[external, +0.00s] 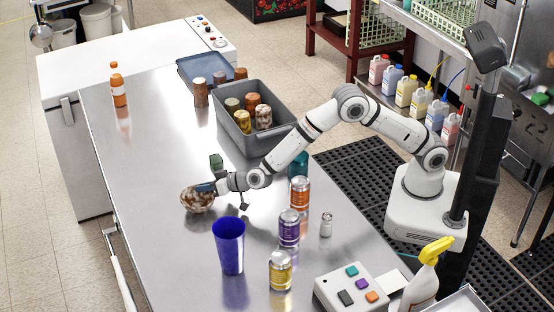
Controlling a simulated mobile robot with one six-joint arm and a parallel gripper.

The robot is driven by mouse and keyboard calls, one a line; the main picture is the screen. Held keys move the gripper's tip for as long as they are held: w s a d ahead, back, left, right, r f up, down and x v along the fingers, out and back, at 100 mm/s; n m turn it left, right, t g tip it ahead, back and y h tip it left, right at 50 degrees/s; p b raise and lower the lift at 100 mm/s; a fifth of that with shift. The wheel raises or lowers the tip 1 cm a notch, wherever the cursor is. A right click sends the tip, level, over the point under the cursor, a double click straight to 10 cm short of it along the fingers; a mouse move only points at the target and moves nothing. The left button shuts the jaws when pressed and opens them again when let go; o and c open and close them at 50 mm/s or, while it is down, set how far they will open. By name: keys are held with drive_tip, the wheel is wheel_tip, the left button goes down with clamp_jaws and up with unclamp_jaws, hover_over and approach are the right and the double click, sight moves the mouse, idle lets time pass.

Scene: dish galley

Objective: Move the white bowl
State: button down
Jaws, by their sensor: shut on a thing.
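The fingertips are small and partly hidden at the rim.
A blue cup (229,246) stands in front of the bowl, with cans (289,228) to its right. A dark green object (216,162) is just behind my gripper. A grey bin (243,139) with jars stands farther back. The table left of the bowl is clear.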

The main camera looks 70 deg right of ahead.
drive_tip(key=s+a+p, duration=0.3)
drive_tip(key=s+a, duration=0.6)
drive_tip(key=shift+s+a, duration=0.3)
drive_tip(key=shift+s, duration=0.05)
idle(0.3)
drive_tip(key=c, duration=1.4)
unclamp_jaws()
drive_tip(key=shift+c, duration=0.2)
wheel_tip(320, 180, up, 10)
